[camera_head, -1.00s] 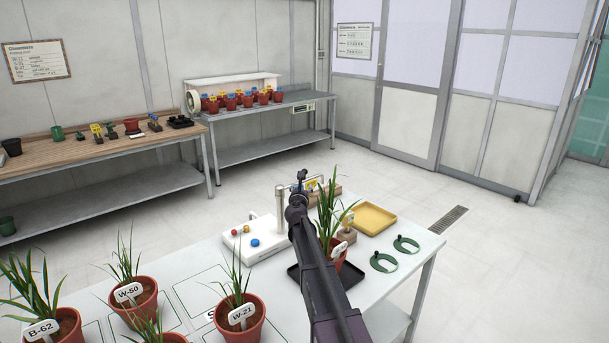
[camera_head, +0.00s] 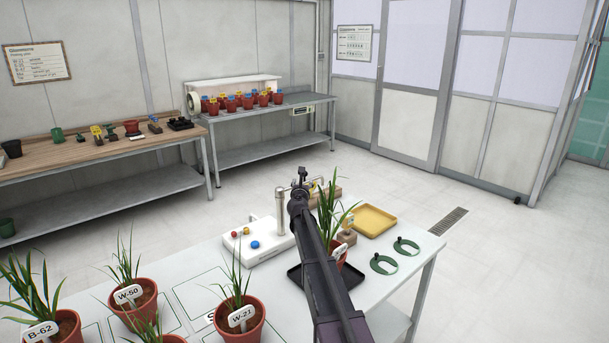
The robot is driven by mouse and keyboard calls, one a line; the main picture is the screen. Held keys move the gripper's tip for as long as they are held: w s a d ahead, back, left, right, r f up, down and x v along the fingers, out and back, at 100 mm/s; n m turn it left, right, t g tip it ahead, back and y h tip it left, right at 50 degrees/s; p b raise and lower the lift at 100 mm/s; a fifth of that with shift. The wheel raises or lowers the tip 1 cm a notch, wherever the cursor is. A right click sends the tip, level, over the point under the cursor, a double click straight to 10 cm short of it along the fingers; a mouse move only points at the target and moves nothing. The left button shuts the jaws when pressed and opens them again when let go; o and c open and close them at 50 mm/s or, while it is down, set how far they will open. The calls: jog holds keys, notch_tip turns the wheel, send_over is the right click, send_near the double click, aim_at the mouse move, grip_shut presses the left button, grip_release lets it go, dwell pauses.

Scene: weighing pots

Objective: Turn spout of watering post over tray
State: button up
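The watering post (camera_head: 280,208) stands upright on a white base (camera_head: 262,246) with red and blue buttons. A black tray (camera_head: 294,276) lies on the white table, partly hidden by my arm. A potted plant (camera_head: 341,252) with a white label stands on it, also partly covered by my arm.
Labelled pots, such as W-21 (camera_head: 238,322) and W-50 (camera_head: 133,301), stand front left. Benches line the back wall.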

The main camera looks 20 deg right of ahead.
aim_at(305, 176)
jog(key=x, duration=0.8)
jog(key=shift+w+d, duration=0.15)
jog(key=shift+w, duration=0.1)
grip_shut()
